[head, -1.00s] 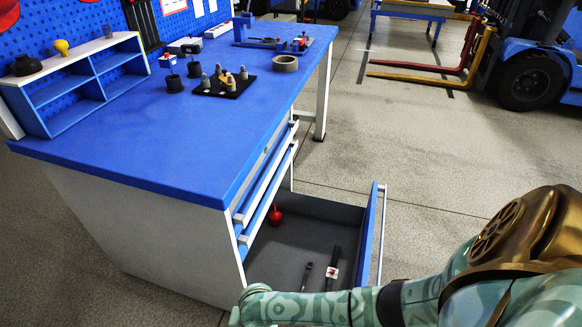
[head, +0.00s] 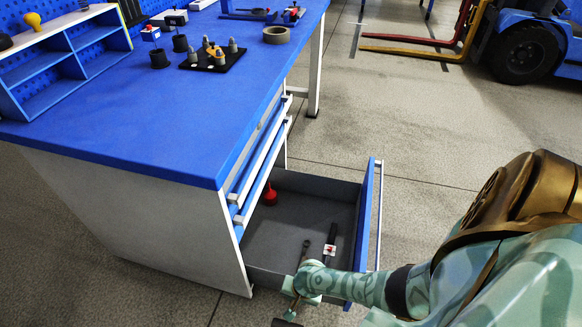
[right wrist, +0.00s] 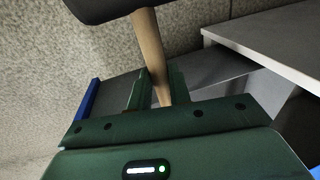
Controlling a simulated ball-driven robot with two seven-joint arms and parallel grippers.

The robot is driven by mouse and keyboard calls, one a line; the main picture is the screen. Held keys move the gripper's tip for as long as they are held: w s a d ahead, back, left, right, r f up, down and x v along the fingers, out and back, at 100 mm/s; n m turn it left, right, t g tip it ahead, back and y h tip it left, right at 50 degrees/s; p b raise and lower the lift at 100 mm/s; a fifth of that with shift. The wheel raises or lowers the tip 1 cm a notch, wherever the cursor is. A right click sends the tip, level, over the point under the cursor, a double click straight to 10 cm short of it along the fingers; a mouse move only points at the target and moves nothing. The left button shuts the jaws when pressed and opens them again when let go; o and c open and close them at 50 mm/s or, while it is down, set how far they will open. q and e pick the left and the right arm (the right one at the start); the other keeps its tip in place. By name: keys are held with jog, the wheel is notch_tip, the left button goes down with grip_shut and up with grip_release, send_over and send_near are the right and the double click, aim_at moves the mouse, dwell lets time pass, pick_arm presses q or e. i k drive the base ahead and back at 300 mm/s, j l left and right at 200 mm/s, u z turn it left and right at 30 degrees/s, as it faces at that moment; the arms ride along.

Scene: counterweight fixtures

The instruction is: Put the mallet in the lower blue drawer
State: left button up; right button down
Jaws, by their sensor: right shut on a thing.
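The mallet has a black head (head: 285,322) and a wooden handle (right wrist: 150,50). My right gripper (right wrist: 154,92) is shut on the handle, with the head at the top of the right wrist view. In the head view my right gripper (head: 293,287) overlaps the near side wall of the lower blue drawer, and the mallet head appears on the near side of that wall, over the floor. The lower blue drawer (head: 367,215) is pulled out, with a grey inside. Its blue front edge also shows in the right wrist view (right wrist: 88,100). My left gripper is not in view.
The open drawer holds a red item (head: 269,196), a wrench-like tool (head: 306,247) and a dark tool with a white-and-red part (head: 329,246). Its middle floor is bare. The blue worktop (head: 180,130) overhangs beside it. A forklift (head: 525,45) stands far off.

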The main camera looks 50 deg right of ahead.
aim_at(282, 246)
jog(key=i+l, duration=0.75)
